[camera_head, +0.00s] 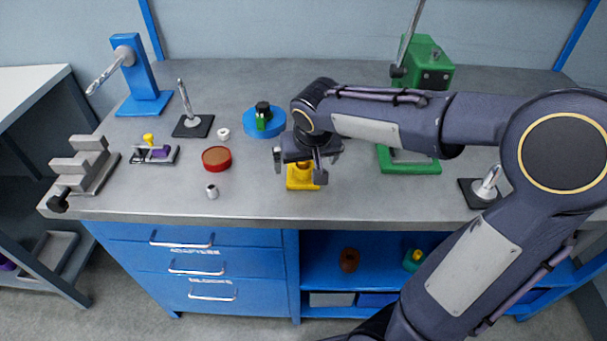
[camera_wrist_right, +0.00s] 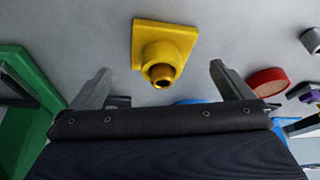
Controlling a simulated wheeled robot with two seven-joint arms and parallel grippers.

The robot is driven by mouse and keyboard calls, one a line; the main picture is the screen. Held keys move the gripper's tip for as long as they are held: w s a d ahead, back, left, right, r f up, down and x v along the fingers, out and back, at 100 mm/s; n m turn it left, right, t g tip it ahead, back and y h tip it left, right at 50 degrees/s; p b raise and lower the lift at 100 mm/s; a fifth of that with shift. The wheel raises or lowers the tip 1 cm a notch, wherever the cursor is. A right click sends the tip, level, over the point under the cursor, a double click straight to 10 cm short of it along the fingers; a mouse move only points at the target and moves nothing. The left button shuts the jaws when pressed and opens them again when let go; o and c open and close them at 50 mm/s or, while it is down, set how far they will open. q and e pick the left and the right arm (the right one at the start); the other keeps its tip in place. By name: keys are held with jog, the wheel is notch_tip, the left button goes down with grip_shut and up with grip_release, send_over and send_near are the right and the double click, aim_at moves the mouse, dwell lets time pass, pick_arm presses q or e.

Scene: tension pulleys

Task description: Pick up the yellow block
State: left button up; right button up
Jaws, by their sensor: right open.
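The yellow block (camera_head: 300,183) sits on the grey workbench, partly hidden behind my right gripper in the head view. In the right wrist view the yellow block (camera_wrist_right: 163,50) shows a square base with a round boss and a brownish hole or pin in its middle. My right gripper (camera_head: 300,172) is over the block with its fingers apart and empty. In the right wrist view the block appears between and beyond the two fingertips (camera_wrist_right: 160,80), touching neither as far as I can see. My left gripper is not in view.
Left of the block are a red round dish (camera_head: 216,159), a blue disc (camera_head: 264,122) with a green part, and a small metal cylinder (camera_head: 212,191). A green press (camera_head: 410,168) stands to the right. The bench's front edge (camera_head: 250,222) is close.

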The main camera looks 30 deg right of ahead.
jog(key=x, duration=0.4)
jog(key=shift+d, duration=0.1)
